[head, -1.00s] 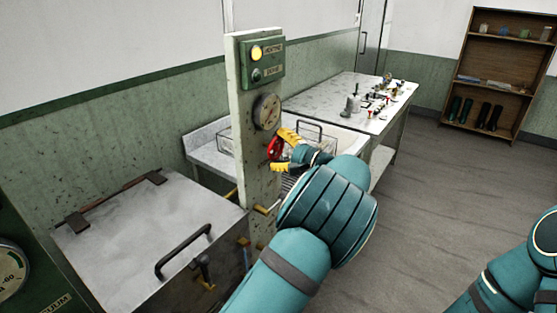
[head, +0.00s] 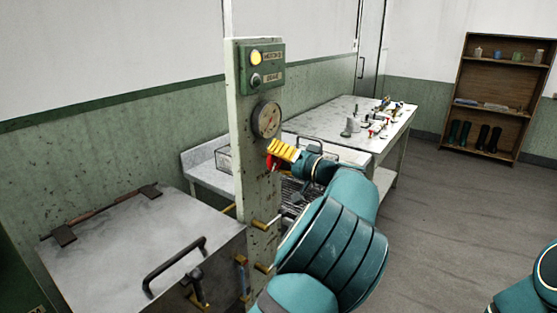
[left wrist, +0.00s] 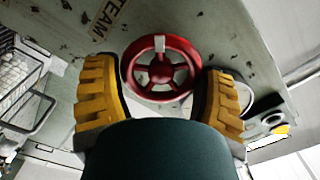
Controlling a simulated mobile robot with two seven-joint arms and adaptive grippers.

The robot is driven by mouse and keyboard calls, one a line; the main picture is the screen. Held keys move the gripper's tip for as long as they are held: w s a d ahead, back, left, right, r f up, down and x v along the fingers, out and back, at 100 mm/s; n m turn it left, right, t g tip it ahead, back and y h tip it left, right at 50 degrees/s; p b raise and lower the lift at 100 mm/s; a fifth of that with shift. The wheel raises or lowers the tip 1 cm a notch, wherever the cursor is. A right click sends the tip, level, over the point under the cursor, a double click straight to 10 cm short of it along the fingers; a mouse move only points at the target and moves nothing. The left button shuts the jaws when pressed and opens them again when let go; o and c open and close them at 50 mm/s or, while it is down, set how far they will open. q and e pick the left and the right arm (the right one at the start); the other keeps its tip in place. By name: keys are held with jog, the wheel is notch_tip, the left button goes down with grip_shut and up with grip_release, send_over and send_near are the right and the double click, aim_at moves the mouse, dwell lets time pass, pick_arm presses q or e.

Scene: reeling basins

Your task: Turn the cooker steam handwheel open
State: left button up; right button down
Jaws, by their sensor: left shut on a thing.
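The red steam handwheel (head: 271,163) is on the face of a pale post, below the gauge. In the head view my left gripper (head: 277,154) mostly covers it. In the left wrist view the whole spoked wheel (left wrist: 160,70) shows, with a white mark at the top of its rim. The yellow fingers of my left gripper (left wrist: 161,88) lie on either side of the rim, shut on it. The lettering "TEAM" shows on the post beside the wheel. My right gripper is out of view; only part of my right arm shows at the lower right.
The post (head: 242,140) carries a round gauge (head: 267,119) and a green lamp panel (head: 262,66) with its upper lamp lit yellow. A lidded metal cooker (head: 140,250) stands at left. A table (head: 330,121) with small parts and a shelf (head: 500,90) stand behind. Floor at right is clear.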

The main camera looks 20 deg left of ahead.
pick_arm(q)
jog(key=n, duration=0.4)
jog(key=shift+s+r+n, duration=0.1)
jog(key=shift+n, duration=0.2)
jog(key=shift+s+n, duration=0.1)
jog(key=shift+n, duration=2.1)
jog(key=o, duration=1.1)
jog(key=v, duration=1.2)
